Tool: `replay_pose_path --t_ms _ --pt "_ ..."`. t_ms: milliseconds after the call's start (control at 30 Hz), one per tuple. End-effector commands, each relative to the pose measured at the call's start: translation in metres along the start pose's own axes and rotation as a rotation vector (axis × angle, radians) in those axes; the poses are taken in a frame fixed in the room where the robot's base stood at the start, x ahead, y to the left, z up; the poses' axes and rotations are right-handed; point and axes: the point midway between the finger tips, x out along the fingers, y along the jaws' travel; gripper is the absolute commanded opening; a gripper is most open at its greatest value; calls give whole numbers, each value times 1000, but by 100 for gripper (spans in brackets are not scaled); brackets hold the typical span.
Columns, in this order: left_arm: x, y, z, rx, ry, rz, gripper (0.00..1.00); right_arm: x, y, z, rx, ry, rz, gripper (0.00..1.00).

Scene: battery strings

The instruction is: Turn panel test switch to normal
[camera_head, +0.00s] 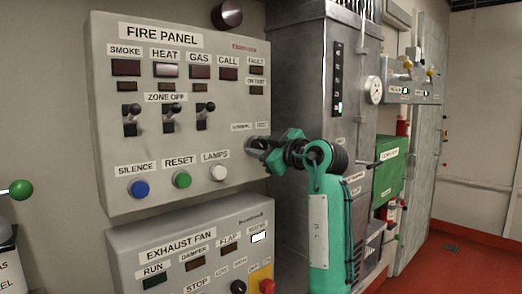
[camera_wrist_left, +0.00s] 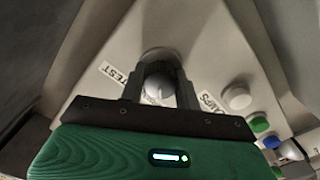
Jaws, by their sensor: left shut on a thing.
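The fire panel (camera_head: 230,100) is a grey box on the wall in the head view. Its test switch is a round knob at the lower right, under small "NORMAL" and "TEST" labels (camera_head: 251,127). My green left gripper (camera_head: 268,153) is at this knob and covers most of it in the head view. In the left wrist view the two dark fingers (camera_wrist_left: 160,88) are shut on the pale test switch knob (camera_wrist_left: 157,92), one on each side. The "TEST" label (camera_wrist_left: 119,74) is left of the fingers. The knob's exact pointing direction is hard to tell. My right gripper does not show.
Blue silence (camera_head: 139,188), green reset (camera_head: 181,179) and white lamps (camera_head: 217,173) buttons are left of the gripper. The exhaust fan panel (camera_head: 185,262) is below. A tall metal cabinet (camera_head: 295,80) stands close behind the arm on the right.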

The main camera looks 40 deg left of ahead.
Motion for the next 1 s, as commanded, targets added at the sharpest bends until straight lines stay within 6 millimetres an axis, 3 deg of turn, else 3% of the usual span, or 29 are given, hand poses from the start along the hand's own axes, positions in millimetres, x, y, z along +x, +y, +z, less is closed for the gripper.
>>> replay_pose_path --t_ms 367,400,500,833,1000 --pt "1 0 0 -4 0 0 10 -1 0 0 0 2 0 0" --pt "0 0 0 -4 0 0 40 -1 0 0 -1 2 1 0" --pt "0 0 0 -3 0 0 54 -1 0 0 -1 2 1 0" --pt "-4 0 0 -3 0 1 54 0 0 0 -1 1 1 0" --pt "-29 0 1 -4 -2 3 54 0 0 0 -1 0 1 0"
